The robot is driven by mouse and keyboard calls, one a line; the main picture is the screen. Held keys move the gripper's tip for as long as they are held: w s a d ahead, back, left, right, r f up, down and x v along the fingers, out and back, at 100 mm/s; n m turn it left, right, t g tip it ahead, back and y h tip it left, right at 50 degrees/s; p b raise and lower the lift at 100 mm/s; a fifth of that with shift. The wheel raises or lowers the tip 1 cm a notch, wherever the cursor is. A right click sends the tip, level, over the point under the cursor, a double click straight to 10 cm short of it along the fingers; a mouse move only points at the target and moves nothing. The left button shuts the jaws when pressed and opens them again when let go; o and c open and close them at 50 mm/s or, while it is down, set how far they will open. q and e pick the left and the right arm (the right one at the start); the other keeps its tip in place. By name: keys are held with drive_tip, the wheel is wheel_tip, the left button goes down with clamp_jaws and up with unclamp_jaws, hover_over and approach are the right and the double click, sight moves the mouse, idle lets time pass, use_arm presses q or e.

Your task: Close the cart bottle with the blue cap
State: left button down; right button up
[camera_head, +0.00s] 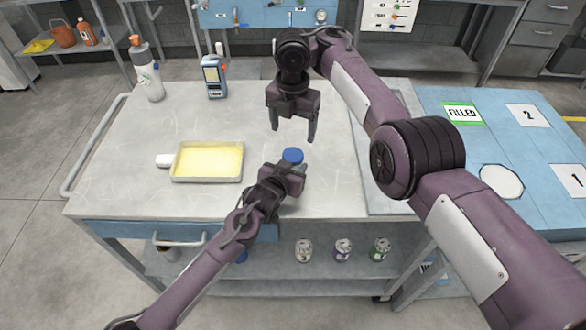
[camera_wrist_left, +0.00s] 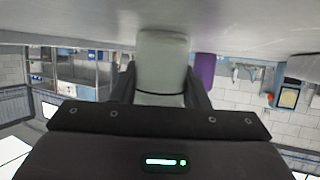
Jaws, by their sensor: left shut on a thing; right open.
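A round blue cap (camera_head: 292,155) shows in the head view just beyond the fingers of my left gripper (camera_head: 290,174). My left gripper is shut on a pale bottle (camera_wrist_left: 162,65), which stands between its fingers in the left wrist view. The cap seems to sit on top of this bottle, but I cannot tell whether it is seated, and the bottle's body is mostly hidden in the head view. My right gripper (camera_head: 293,129) points down above the cap, open and empty, with its fingers apart and clear of the cap.
A tray of yellow liquid (camera_head: 207,161) lies on the cart top (camera_head: 130,185) at left. A white bottle with an orange tip (camera_head: 149,77) and a blue handheld device (camera_head: 214,77) stand behind it. A blue table (camera_head: 445,145) is at right. Several cans (camera_head: 342,250) stand on the lower shelf.

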sight(293, 154)
drive_tip(key=m, duration=0.3)
drive_tip(key=shift+m, duration=0.4)
wheel_tip(293, 154, down, 8)
drive_tip(key=shift+f, duration=0.1)
idle(0.3)
drive_tip(key=c, duration=1)
drive_tip(key=m, duration=0.3)
drive_tip(key=shift+c, duration=0.2)
